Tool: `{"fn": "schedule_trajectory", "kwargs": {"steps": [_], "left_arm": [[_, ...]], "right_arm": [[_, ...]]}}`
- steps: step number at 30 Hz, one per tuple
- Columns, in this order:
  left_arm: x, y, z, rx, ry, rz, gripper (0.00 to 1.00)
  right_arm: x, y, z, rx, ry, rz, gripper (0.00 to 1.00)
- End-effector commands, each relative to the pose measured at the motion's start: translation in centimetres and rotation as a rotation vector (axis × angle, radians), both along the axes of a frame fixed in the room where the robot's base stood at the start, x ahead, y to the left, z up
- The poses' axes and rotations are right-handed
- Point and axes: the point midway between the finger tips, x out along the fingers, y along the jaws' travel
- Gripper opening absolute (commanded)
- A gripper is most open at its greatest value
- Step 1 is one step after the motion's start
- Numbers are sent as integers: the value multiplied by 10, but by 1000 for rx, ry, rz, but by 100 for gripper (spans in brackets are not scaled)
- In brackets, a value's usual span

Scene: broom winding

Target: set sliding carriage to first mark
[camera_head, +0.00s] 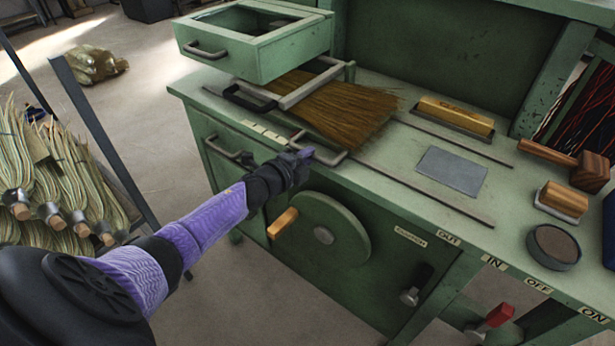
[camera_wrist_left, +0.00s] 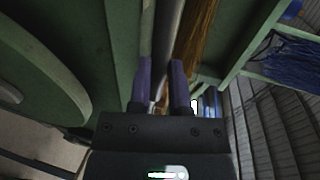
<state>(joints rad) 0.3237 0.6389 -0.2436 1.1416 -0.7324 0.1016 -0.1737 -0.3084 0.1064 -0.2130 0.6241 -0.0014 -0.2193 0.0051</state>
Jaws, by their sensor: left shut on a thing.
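The sliding carriage shows as a grey bar and frame (camera_head: 312,84) across straw bristles (camera_head: 340,108) on the green bench, with a grey handle (camera_head: 330,160) at the bench's front edge. My left gripper (camera_head: 303,156) is shut on this handle. In the left wrist view a grey bar (camera_wrist_left: 168,45) runs between its purple fingers (camera_wrist_left: 162,88), with bristles beside it. Small pale mark labels (camera_head: 262,130) lie on the front edge, left of the handle; their writing is too small to read. The fingers partly hide the handle. My right gripper is out of view.
An open green drawer box (camera_head: 250,45) overhangs the bench at the back left. Thin rails (camera_head: 440,195) run along the top past a grey plate (camera_head: 452,170). A green wheel (camera_head: 335,235) with a wooden knob stands below my left gripper. A brush, mallet and tin occupy the right.

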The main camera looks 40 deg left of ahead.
Motion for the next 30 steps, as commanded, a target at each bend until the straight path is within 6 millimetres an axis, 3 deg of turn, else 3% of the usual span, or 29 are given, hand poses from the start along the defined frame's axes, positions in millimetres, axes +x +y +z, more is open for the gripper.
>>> {"fn": "schedule_trajectory", "kwargs": {"steps": [12,13,18,26,30], "left_arm": [[4,1,0,-1,0,-5,0],[4,1,0,-1,0,-6,25],[4,1,0,-1,0,-5,58],[4,1,0,-1,1,-5,58],[-9,1,3,-1,2,-7,58]], "right_arm": [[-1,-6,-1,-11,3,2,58],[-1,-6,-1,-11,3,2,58],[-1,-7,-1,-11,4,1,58],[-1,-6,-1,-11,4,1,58],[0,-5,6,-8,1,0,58]]}}
